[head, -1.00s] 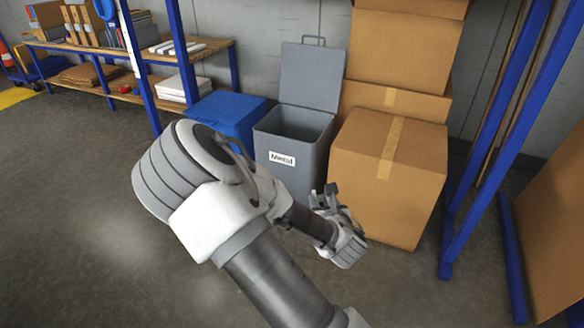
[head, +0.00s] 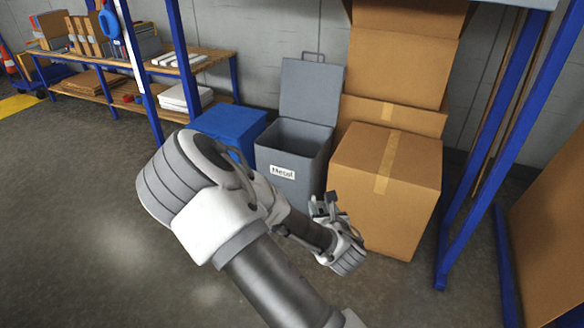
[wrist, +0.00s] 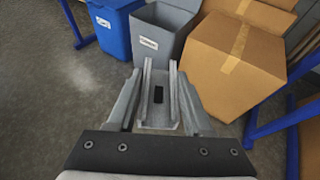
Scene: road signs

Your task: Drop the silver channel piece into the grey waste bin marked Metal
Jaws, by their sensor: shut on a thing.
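The grey waste bin (head: 292,175) labelled Metal stands on the floor with its lid raised at the back. It also shows in the wrist view (wrist: 158,40), straight ahead of my gripper. My gripper (head: 328,207) is in front of the bin, nearer to me, and in the head view overlaps the cardboard box's left side. In the wrist view my gripper (wrist: 158,105) is shut on the silver channel piece (wrist: 159,115), a grey U-shaped length with two upright walls and a small dark slot. In the head view the piece is hard to make out.
A blue bin (head: 228,128) stands left of the grey bin. A big cardboard box (head: 387,185) stands close on its right, with more boxes behind. Blue rack posts (head: 480,165) rise at the right. A shelf (head: 220,62) is at the back left. Floor at the left is clear.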

